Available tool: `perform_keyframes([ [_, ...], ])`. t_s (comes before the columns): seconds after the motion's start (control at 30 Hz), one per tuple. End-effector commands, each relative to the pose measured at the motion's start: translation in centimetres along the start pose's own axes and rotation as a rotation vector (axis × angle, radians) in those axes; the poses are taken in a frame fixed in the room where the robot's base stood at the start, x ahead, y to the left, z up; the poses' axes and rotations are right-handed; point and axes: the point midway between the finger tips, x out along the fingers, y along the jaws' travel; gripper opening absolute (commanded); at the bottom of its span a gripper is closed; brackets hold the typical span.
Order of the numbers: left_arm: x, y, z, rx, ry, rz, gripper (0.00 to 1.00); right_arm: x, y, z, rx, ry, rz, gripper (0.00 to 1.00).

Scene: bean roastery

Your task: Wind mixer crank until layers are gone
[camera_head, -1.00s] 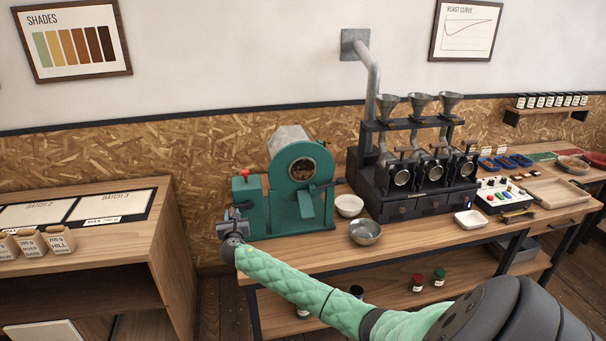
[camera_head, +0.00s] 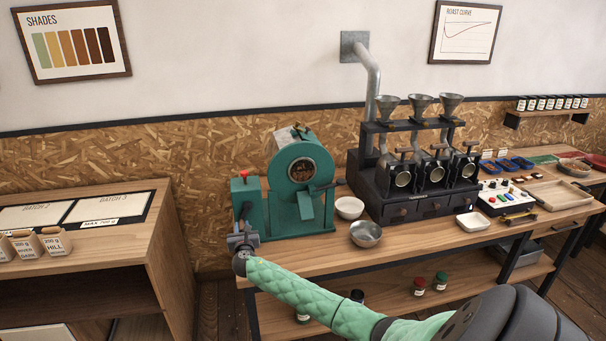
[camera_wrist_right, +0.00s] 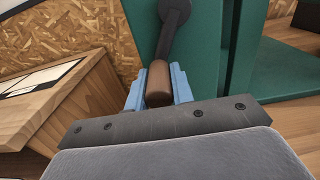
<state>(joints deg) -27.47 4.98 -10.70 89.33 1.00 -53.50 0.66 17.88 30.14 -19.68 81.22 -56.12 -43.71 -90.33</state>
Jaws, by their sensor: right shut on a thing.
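The green mixer (camera_head: 299,185) stands on the wooden bench, with a round front window (camera_head: 302,170) showing brown beans; whether they lie in layers is too small to tell. Its drum shows a dark marked patch on top. The crank is on the mixer's left side. In the right wrist view, its dark arm (camera_wrist_right: 172,38) runs down to a brown wooden handle (camera_wrist_right: 158,82). My right gripper (camera_head: 243,238) is shut on this handle, its blue fingers (camera_wrist_right: 157,90) on both sides of it. My left gripper is not in view.
A white bowl (camera_head: 349,208) and a metal bowl (camera_head: 365,234) stand right of the mixer. The black three-funnel roaster (camera_head: 415,180) is behind them. A cabinet (camera_head: 165,235) with batch cards and labelled bags stands at the left, with a gap before the bench.

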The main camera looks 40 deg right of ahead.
Motion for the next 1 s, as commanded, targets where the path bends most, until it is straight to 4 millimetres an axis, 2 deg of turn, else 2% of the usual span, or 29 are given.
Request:
perform_keyframes([
  [0.03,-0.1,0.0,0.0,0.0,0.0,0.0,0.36,0.2,-0.3,0.5,0.001,-0.006,-0.003,0.1],
  [0.7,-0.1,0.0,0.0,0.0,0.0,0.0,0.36,0.2,-3.1,-0.1,0.002,-0.007,-0.001,0.11],
  [1.0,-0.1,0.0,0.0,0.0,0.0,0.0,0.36,0.2,-3.2,-0.3,0.002,-0.006,-0.001,0.1],
])
